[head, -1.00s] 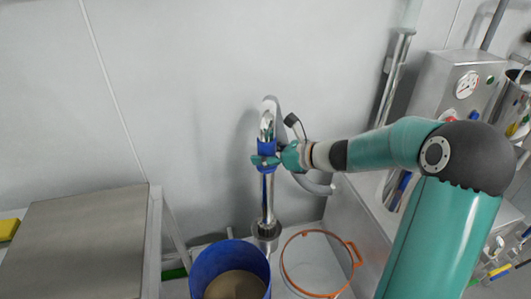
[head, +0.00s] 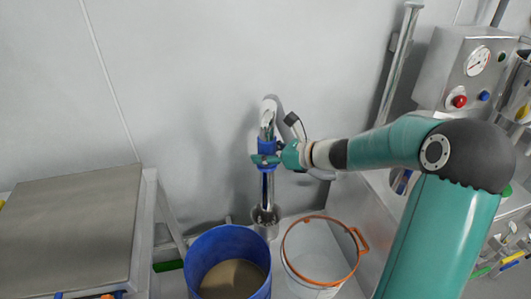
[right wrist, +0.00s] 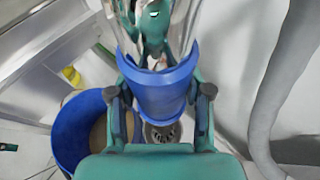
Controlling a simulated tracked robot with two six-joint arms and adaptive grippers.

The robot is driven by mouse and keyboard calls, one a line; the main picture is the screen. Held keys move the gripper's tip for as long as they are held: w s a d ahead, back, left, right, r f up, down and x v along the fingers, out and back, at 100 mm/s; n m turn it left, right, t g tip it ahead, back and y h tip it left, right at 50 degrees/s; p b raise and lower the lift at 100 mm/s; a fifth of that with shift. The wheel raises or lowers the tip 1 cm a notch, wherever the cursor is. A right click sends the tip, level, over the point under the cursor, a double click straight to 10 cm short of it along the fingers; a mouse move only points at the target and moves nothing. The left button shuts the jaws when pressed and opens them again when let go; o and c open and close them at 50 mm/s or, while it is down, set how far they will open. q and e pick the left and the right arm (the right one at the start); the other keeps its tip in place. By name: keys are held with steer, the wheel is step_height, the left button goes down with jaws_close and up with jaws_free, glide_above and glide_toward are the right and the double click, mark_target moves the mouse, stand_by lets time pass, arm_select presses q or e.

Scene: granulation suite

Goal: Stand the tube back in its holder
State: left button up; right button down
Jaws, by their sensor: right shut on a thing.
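The tube is a shiny metal pipe (head: 267,188) with a blue collar, standing about upright in front of the wall. My right gripper (head: 265,160) is shut on it at the blue collar (right wrist: 165,92). A dark grey round holder (head: 265,215) is directly below the tube's lower end in the head view. It also shows as a slotted round piece (right wrist: 162,132) below the collar in the right wrist view. I cannot tell whether the tube's lower end is inside the holder or just above it. My left gripper is not in view.
A blue drum (head: 193,268) with brown contents stands at the lower left of the holder. A white bucket with an orange rim (head: 290,240) stands at its right. A metal table (head: 70,230) is at left; a control cabinet (head: 440,65) is at right. A grey hose (right wrist: 268,110) hangs beside the tube.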

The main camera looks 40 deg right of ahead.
steer(key=shift+c, duration=2)
jaws_free()
steer(key=shift+s, duration=0.1)
steer(key=v, duration=1.1)
steer(key=shift+s+r, duration=0.2)
steer(key=shift+s, duration=0.15)
steer(key=shift+d, duration=0.1)
